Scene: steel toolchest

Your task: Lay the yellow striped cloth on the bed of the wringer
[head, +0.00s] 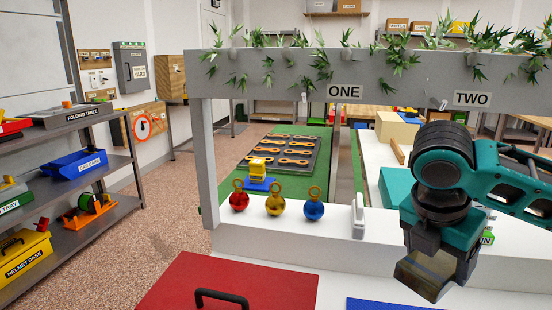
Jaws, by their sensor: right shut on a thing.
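My right gripper (424,278) hangs at the lower right, pointing down in front of the white counter (330,242). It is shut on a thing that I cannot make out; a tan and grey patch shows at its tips. I cannot pick out the yellow striped cloth or the wringer for certain in this view. My left gripper is not in view.
A red panel (262,285) with a black handle and a blue edge (385,304) lie in front. Red, gold and blue ring-topped balls (275,205) stand on the counter. A grey planter beam (290,78) spans above. Shelves (75,135) stand left.

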